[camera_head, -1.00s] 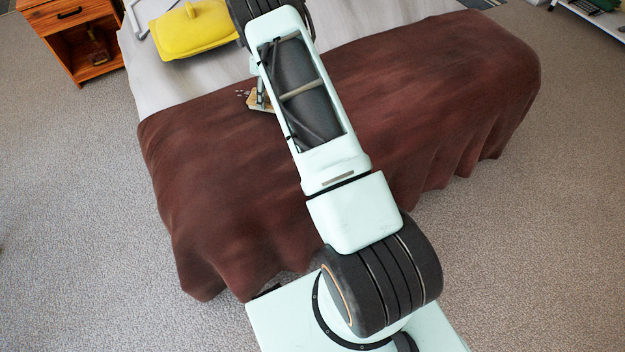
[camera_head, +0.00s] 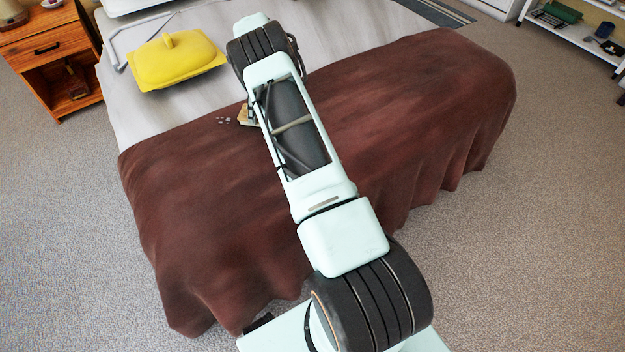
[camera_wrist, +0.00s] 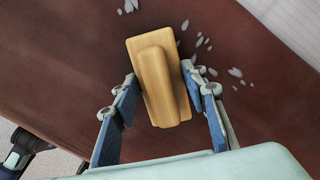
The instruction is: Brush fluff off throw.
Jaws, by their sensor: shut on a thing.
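The brown throw (camera_head: 400,110) lies across the end of the bed and hangs over its sides. Whitish bits of fluff (camera_head: 224,120) lie in a small patch near its upper left edge; in the wrist view, fluff (camera_wrist: 236,72) lies on both sides of the brush, mostly to the right. My gripper (camera_wrist: 160,80) is shut on a wooden brush (camera_wrist: 158,82), its blue-padded fingers on either side of the block. In the head view the brush (camera_head: 246,116) shows just right of the fluff, partly behind my arm. Its underside is hidden, so contact with the throw is unclear.
A yellow lidded dish (camera_head: 175,60) stands on the pale bedding beyond the throw. A wooden nightstand (camera_head: 50,50) is at the upper left. A white shelf (camera_head: 575,35) with small objects is at the upper right. Carpeted floor is clear on both sides.

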